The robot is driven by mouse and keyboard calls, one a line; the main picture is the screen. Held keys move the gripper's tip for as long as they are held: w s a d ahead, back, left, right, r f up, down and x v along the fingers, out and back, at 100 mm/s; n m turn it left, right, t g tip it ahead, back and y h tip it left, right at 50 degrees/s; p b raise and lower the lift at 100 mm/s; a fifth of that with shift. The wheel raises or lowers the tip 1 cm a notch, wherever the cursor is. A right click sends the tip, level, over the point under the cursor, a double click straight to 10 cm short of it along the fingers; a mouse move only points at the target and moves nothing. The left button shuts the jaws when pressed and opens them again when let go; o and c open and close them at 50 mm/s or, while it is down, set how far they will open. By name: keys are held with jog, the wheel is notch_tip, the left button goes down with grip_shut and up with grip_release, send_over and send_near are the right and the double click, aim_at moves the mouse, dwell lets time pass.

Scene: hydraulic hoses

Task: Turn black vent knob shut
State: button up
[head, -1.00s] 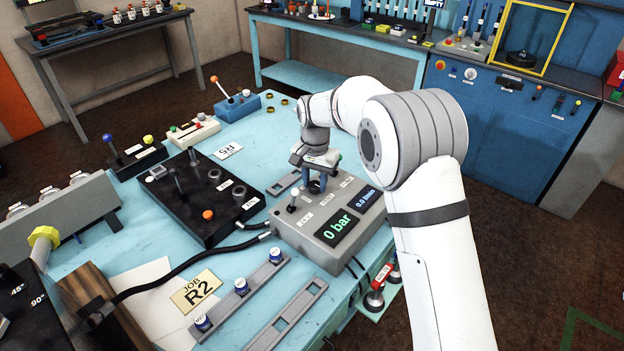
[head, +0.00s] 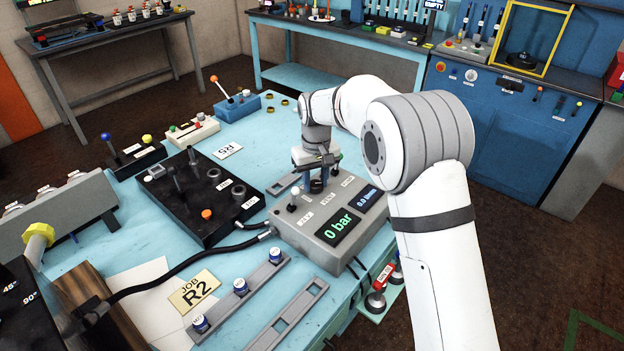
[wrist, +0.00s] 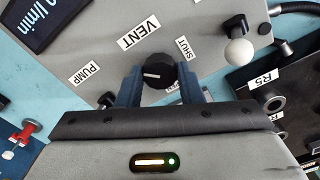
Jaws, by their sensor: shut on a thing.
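The black vent knob (wrist: 158,72) sits on the grey test box (head: 320,243), beside the VENT label (wrist: 139,31) and the SHUT label (wrist: 183,48) in the wrist view. A pale mark shows on the knob's face. My gripper (wrist: 159,88) is shut on the knob, with one blue finger on each side of it. In the head view my gripper (head: 317,182) stands over the back of the box and mostly hides the knob.
A white-tipped lever (wrist: 238,52) stands on the same box near the knob. The box display (head: 338,227) reads 0 bar. A black hose block (head: 205,215) lies to the left, with hoses running to the box.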

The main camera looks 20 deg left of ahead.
aim_at(317, 183)
jog(key=n, duration=0.4)
jog(key=shift+w+d+n, duration=0.1)
jog(key=shift+d+n, duration=0.05)
jog(key=shift+n, duration=0.15)
jog(key=shift+w+n+b, duration=0.1)
jog(key=shift+n+b, duration=0.2)
jog(key=shift+n, duration=1.7)
jog(key=o, duration=0.8)
jog(key=shift+w+d, duration=0.1)
jog(key=shift+d, duration=0.05)
jog(key=shift+o, duration=0.8)
notch_tip(317, 183, up, 7)
jog(key=shift+r+b, duration=0.2)
jog(key=shift+b, duration=0.25)
jog(key=shift+r, duration=0.25)
